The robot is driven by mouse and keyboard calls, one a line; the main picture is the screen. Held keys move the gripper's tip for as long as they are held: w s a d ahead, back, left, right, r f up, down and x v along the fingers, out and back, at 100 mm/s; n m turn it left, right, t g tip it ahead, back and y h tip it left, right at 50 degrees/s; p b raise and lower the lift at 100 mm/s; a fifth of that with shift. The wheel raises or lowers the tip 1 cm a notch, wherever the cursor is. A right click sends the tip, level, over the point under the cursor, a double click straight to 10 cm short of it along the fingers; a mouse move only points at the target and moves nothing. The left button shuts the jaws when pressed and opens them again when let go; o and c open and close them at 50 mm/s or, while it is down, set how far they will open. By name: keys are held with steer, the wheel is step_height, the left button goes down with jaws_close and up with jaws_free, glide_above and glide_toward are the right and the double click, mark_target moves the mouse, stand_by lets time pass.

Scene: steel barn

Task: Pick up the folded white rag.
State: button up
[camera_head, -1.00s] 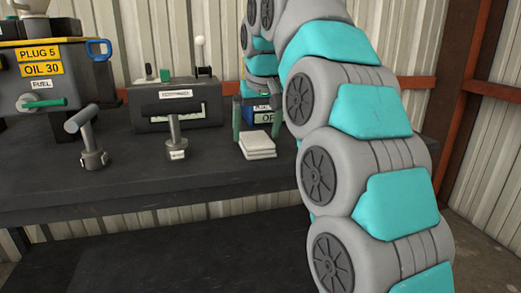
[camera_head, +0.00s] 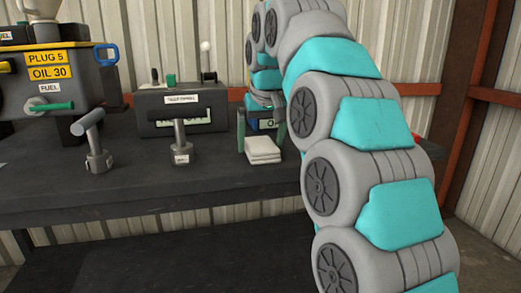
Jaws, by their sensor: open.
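The folded white rag (camera_head: 263,156) lies flat on the dark workbench, left of my arm, as a small layered square. My gripper (camera_head: 261,146) points down at the rag's far side. Its two dark green fingers are spread apart, one near the rag's left far corner and one near its right far corner. Nothing is held between them. I cannot tell whether the fingertips touch the rag or stand just behind it.
On the workbench (camera_head: 130,192), a T-handled metal post (camera_head: 96,150) and a shorter post (camera_head: 181,148) stand left of the rag. Behind them are a dark labelled box (camera_head: 180,112) and a fuel machine (camera_head: 50,85). Bench front is clear.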

mark_target(261, 144)
steer(key=shift+c, duration=0.4)
steer(key=c, duration=1.1)
steer(key=shift+o, duration=0.2)
steer(key=shift+r, duration=0.2)
steer(key=shift+r, duration=0.95)
step_height(261, 144, up, 2)
steer(key=shift+r+p, duration=0.1)
steer(key=shift+p, duration=0.75)
steer(key=shift+s+d+f+b, duration=0.1)
steer(key=shift+s+f+b, duration=0.1)
steer(key=shift+s+b, duration=0.1)
steer(key=shift+s+d, duration=0.2)
steer(key=shift+s, duration=0.55)
steer(key=s+d+r+b, duration=0.1)
steer(key=s+d, duration=0.3)
steer(key=s, duration=0.9)
steer(key=shift+s+r+b, duration=0.15)
steer(key=shift+r+b, duration=0.1)
steer(key=shift+b, duration=0.5)
steer(key=shift+a, duration=0.1)
